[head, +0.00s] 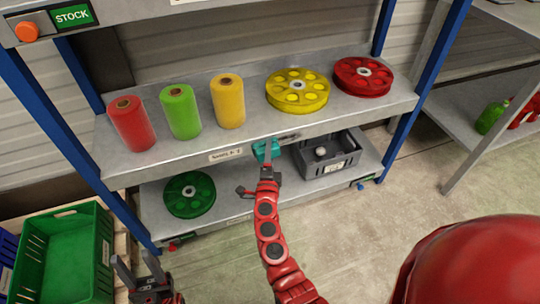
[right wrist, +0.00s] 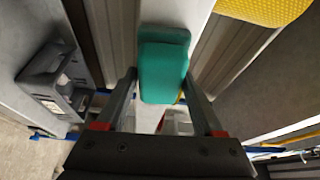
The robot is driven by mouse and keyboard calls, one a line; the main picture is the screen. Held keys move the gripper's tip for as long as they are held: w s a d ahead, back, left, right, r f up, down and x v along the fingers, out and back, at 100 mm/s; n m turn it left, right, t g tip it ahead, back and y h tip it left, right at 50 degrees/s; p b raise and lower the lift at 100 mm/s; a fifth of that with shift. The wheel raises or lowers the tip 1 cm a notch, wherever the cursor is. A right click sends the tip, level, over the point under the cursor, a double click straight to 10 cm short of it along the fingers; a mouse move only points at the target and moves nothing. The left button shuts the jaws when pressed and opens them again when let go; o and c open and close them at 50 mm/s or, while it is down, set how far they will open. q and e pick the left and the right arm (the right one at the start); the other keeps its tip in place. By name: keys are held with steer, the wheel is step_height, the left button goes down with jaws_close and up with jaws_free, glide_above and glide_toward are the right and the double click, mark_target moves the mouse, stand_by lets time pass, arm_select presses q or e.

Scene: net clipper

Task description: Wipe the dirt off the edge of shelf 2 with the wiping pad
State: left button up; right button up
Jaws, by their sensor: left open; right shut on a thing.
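The teal wiping pad (head: 262,151) is held by my right gripper (head: 268,168) at the front edge of the middle shelf (head: 190,160), right of its white label (head: 225,154). I cannot tell whether the pad touches the edge. A dark smudge of dirt (head: 290,138) shows on that edge just right of the pad. In the right wrist view the pad (right wrist: 163,72) sits between the two fingers of my right gripper (right wrist: 162,98). My left gripper (head: 140,277) is open and empty at the lower left, away from the shelf.
Red, green and yellow spools (head: 180,111) and yellow (head: 297,90) and red (head: 362,77) reels stand on the middle shelf. Below are a green reel (head: 189,194) and a grey crate (head: 345,165). A green crate (head: 65,255) stands lower left, near my left gripper.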

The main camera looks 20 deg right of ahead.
mark_target(279, 153)
steer(key=shift+d+p, duration=0.35)
steer(key=shift+d, duration=1.35)
steer(key=shift+w+d, duration=0.2)
steer(key=shift+d, duration=1.55)
steer(key=shift+w+d+r, duration=0.1)
steer(key=shift+d, duration=3.5)
steer(key=shift+a, duration=7.15)
steer(key=shift+s, duration=0.2)
steer(key=shift+s+d, duration=0.15)
steer(key=shift+s, duration=2.8)
